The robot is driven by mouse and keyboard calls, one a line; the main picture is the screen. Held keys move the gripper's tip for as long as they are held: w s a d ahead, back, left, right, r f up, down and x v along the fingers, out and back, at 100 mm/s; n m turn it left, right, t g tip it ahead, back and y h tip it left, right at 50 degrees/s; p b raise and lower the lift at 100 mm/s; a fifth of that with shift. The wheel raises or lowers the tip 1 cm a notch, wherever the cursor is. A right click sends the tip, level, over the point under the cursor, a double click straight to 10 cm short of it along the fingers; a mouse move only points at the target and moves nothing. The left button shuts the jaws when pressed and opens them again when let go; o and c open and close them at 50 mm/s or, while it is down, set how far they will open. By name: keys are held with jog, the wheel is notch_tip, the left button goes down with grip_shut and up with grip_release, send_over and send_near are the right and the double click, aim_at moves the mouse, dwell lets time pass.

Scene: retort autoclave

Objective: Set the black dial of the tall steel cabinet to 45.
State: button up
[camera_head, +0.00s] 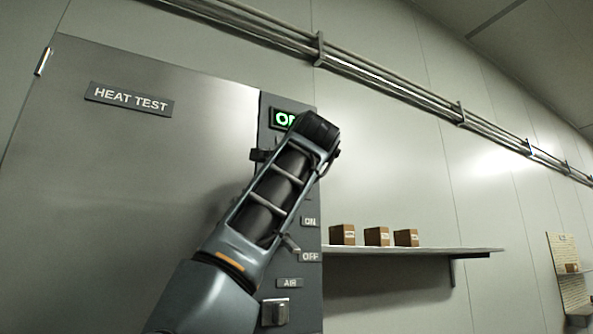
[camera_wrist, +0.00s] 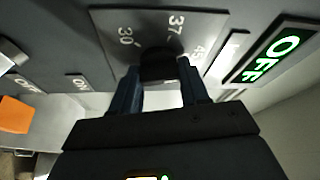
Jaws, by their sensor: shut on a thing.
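The tall steel cabinet (camera_head: 130,190) fills the left of the head view, with a HEAT TEST plate on its door and a dark control panel along its right side. In the wrist view the black dial (camera_wrist: 160,62) sits on a grey plate (camera_wrist: 122,22) marked 30, 37 and 45. My gripper (camera_wrist: 161,88) is shut on the dial, one finger on each side. The dial's pointer cannot be made out, so its setting is unclear. In the head view my arm hides the dial and the fingers.
ON, OFF and AIR labels and a metal switch (camera_head: 275,312) lie lower on the panel. A wall shelf (camera_head: 430,250) with small boxes stands right.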

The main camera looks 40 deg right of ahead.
jog(key=o, duration=1.1)
jog(key=shift+c, duration=0.2)
jog(key=b+v, duration=0.2)
jog(key=v, duration=0.5)
jog(key=shift+s+a+b, duration=0.2)
jog(key=shift+s+b, duration=0.1)
jog(key=shift+b, duration=0.05)
jog(key=shift+a+f, duration=0.1)
jog(key=shift+f, duration=0.05)
